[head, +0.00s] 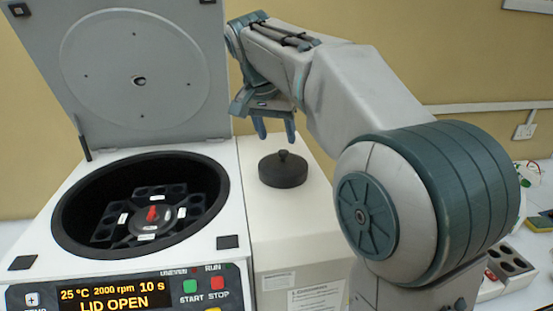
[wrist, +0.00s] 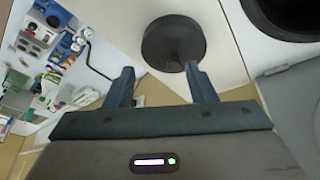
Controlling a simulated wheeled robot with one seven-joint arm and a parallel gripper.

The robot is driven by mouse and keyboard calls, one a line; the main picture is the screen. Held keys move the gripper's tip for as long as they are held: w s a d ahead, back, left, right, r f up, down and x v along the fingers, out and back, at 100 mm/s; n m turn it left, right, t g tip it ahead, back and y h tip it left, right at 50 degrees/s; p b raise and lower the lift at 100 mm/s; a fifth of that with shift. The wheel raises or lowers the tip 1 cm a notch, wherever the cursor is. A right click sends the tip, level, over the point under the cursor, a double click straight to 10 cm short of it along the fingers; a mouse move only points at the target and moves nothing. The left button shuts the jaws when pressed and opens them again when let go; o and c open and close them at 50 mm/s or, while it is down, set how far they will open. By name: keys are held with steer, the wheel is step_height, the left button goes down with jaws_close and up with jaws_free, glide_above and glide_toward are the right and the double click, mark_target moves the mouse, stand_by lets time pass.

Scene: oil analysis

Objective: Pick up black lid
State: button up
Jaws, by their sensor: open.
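The black lid (head: 283,170) is a round dark disc with a small knob on top. It lies on the flat white top beside the centrifuge bowl. My gripper (head: 275,137) is open and empty, fingers pointing down, above the lid in the head view. In the wrist view the lid (wrist: 174,43) shows just past the fingertips, nearer the right finger. My gripper (wrist: 160,75) has a gap between its two fingers with nothing held. Whether a fingertip touches the lid cannot be told; they look apart in the head view.
The centrifuge (head: 35,240) stands at left with its hinged cover (head: 140,45) raised and its dark bowl open; its display reads LID OPEN. A dark tray with round holes (head: 512,262) lies at right. A wall is close behind.

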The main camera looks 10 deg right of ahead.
steer(key=m, duration=0.2)
glide_toward(282, 152)
steer(key=shift+h, duration=0.3)
steer(key=x, duration=0.2)
steer(key=p+x, duration=0.1)
steer(key=x, duration=0.1)
steer(key=shift+w+a+f, duration=0.1)
steer(key=shift+w+a, duration=0.05)
steer(key=shift+a, duration=0.15)
steer(key=p+x, duration=0.1)
steer(key=x, duration=0.3)
steer(key=shift+d+f+p, duration=0.1)
steer(key=shift+f+p, duration=0.1)
steer(key=shift+p, duration=0.2)
steer(key=shift+d+f, duration=0.1)
steer(key=shift+f, duration=0.4)
jaws_close()
